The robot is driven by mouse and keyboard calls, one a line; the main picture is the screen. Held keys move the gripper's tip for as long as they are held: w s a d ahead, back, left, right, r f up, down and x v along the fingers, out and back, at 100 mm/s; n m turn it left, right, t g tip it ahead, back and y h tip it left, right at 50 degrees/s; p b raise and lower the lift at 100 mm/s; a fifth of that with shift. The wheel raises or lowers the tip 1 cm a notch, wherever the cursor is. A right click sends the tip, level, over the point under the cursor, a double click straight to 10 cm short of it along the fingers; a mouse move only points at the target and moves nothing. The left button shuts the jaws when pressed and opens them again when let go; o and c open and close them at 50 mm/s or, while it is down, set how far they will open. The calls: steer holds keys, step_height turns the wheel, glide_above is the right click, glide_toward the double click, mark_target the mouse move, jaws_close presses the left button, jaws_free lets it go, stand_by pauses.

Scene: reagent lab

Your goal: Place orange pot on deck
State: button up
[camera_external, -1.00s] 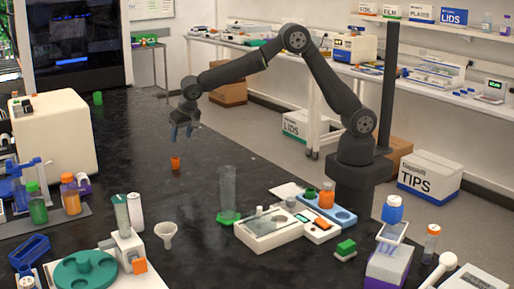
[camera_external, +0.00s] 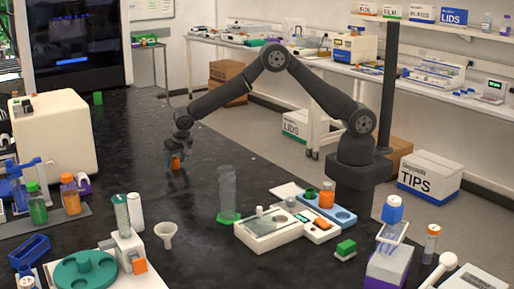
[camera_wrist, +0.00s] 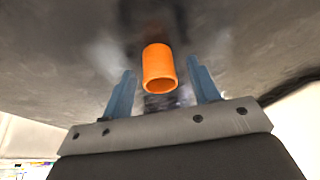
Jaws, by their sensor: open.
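The orange pot (camera_external: 176,162) is a small open cylinder standing on the black bench top. In the wrist view the pot (camera_wrist: 159,68) sits between the two blue fingers, with a gap visible on each side. My gripper (camera_external: 178,163) is down at the pot, and its fingers partly hide it in the external view. My gripper (camera_wrist: 163,82) is open in the wrist view. The deck is not clearly identifiable; a blue tray (camera_external: 343,218) holding an orange-capped bottle and a green ring lies right of the bench middle.
A white balance-like device (camera_external: 268,230) and a clear cylinder on a green base (camera_external: 228,195) stand right of the bench middle. A white funnel (camera_external: 166,234) and bottles are at the front left. The bench around the pot is clear.

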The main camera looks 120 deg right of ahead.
steer(key=shift+d+f, duration=0.15)
steer(key=shift+f, duration=0.05)
steer(key=shift+c, duration=0.4)
steer(key=c, duration=1)
steer(key=shift+r, duration=0.1)
steer(key=shift+c, duration=0.2)
steer(key=shift+r, duration=0.4)
steer(key=r, duration=0.3)
steer(key=shift+s+d+r, duration=0.15)
steer(key=shift+s+r, duration=0.15)
steer(key=shift+r, duration=0.1)
steer(key=s+d+r, duration=0.5)
steer(key=s+r, duration=0.1)
steer(key=s, duration=0.4)
steer(key=w+a+n+t+y, duration=0.1)
steer(key=w+a+n, duration=0.25)
steer(key=a, duration=0.75)
steer(key=w+a+n+t, duration=0.1)
steer(key=w+a+n, duration=0.3)
steer(key=a, duration=0.8)
steer(key=s+a+n+t+y, duration=0.1)
steer(key=a+n, duration=0.4)
steer(key=a, duration=1.7)
steer(key=shift+a+r+t+y, duration=0.25)
steer(key=shift+a+t+y, duration=0.1)
steer(key=shift+y, duration=0.25)
